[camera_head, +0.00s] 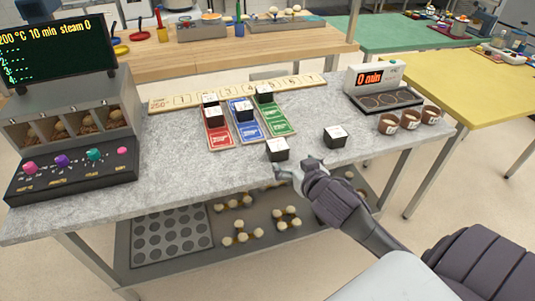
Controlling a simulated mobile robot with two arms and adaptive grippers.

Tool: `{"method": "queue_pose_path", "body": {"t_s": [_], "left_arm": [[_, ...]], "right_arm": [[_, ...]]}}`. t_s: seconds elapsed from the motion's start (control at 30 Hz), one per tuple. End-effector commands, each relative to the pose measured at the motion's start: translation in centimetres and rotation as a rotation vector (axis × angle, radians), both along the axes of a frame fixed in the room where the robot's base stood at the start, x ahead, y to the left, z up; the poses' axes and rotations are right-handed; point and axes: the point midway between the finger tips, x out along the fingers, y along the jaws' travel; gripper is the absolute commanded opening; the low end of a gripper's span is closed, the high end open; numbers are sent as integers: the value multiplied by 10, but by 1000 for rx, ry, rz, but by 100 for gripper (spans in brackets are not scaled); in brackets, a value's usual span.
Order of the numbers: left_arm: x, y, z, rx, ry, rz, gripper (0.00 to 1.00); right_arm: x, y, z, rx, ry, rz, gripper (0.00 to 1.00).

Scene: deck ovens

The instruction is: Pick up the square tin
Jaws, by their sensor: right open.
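Several small square black tins with white marked tops stand on the grey speckled table (170,165). One square tin (277,150) is near the front edge, and another square tin (335,137) stands to its right. More tins (244,112) stand on and around the red, blue and green cards. I cannot tell which tin is meant. My right gripper (284,171) is open and empty at the front table edge, just below the nearest tin in the picture and apart from it. My left gripper is not in view.
A panel with coloured knobs (75,172) and a dark screen (55,47) stand at the left. A device reading "0 min" (372,80) and brown cups (410,119) are at the right. A lower shelf holds a dimpled tray (172,235) and pale balls.

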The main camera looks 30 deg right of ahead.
Motion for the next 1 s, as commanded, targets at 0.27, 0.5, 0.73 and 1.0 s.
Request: {"method": "queue_pose_path", "body": {"t_s": [0.27, 0.5, 0.73, 1.0], "left_arm": [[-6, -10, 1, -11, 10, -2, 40], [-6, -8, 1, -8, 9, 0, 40], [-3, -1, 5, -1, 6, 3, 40], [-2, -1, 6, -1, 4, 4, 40]], "right_arm": [[45, -11, -16, -2, -4, -1, 92], [73, -18, -29, -1, -2, -1, 92], [94, -21, -32, -2, -3, -1, 92], [123, -27, -45, -1, -1, 0, 92]]}}
